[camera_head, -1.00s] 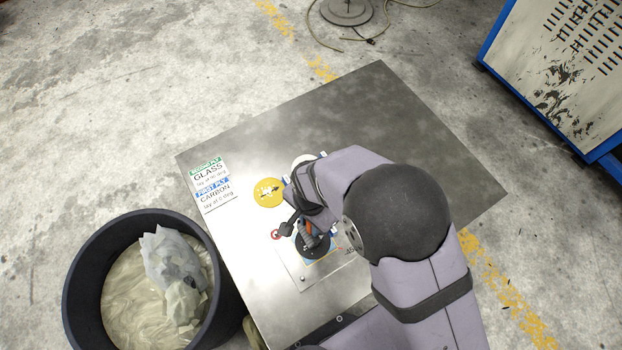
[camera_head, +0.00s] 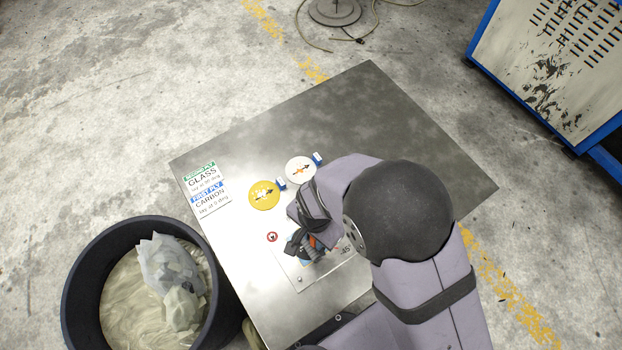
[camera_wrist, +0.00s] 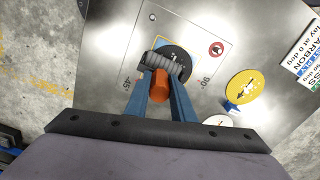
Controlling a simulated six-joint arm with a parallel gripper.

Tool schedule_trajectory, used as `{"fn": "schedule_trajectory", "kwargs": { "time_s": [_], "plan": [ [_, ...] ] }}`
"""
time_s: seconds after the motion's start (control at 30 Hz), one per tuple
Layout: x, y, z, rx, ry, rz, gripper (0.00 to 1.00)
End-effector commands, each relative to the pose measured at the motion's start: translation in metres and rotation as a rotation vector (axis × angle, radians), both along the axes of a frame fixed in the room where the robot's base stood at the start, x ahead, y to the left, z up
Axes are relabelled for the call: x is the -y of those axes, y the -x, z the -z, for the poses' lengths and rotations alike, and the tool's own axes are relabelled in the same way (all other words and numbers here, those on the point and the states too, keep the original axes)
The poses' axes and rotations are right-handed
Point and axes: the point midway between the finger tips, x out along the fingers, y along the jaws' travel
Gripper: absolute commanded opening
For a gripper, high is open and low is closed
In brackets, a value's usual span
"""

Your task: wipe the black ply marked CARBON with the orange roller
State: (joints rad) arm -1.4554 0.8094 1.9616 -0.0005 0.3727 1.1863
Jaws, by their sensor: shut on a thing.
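My gripper (camera_wrist: 163,100) is shut on the orange handle (camera_wrist: 160,83) of the roller. The roller's grey ribbed drum (camera_wrist: 165,64) lies across the round black ply (camera_wrist: 177,52) in the wrist view, apparently at or just above its surface; contact is not clear. The ply's CARBON mark cannot be read. The ply sits on a metal plate with angle marks, including 45 and 90. In the head view my gripper (camera_head: 311,243) and arm hide most of the ply, and a bit of orange handle shows.
A yellow disc (camera_head: 264,195) and a white disc (camera_head: 301,170), each with an arrow and blue tab, lie behind the plate on the metal table (camera_head: 400,130). A printed label (camera_head: 206,188) is at the left edge. A black bin (camera_head: 90,260) stands left of the table.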

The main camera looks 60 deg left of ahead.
Motion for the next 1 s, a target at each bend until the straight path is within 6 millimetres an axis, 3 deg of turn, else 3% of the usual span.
{"fn": "schedule_trajectory", "kwargs": {
  "time_s": [0.47, 1.0],
  "plan": [
    [0.001, 0.000, -0.006, 0.000, -0.001, 0.000, 0.00],
    [0.000, 0.000, -0.054, 0.000, -0.002, 0.000, 0.00]
  ]
}}
